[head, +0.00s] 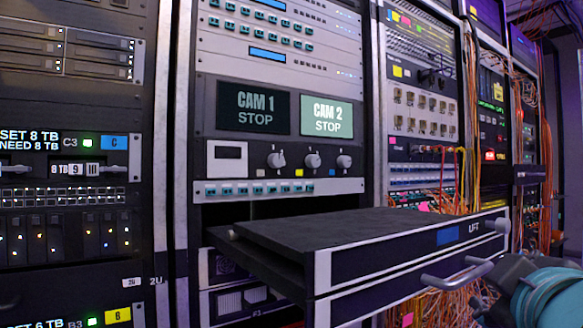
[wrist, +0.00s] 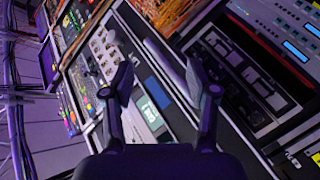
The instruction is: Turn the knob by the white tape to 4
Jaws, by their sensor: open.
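Three round metal knobs sit in a row under the CAM screens in the head view: left (head: 276,160), middle (head: 313,160) and right (head: 344,161). Small tape pieces lie near them; a yellow one (head: 298,173) is clear and a pale one (head: 260,172) is beside the left knob. I cannot tell for sure which tape is white, and the knob numbers are too small to read. My gripper (head: 448,270) is at the lower right, in front of the pulled-out drawer and apart from the knobs. In the wrist view its fingers (wrist: 158,82) are spread, with nothing held.
A dark drawer (head: 400,258) juts out of the rack below the knob panel. Screens read CAM 1 STOP (head: 254,107) and CAM 2 STOP (head: 327,115), the second lit green. Orange cables (head: 470,297) hang at the right. The space before the knob panel above the drawer is clear.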

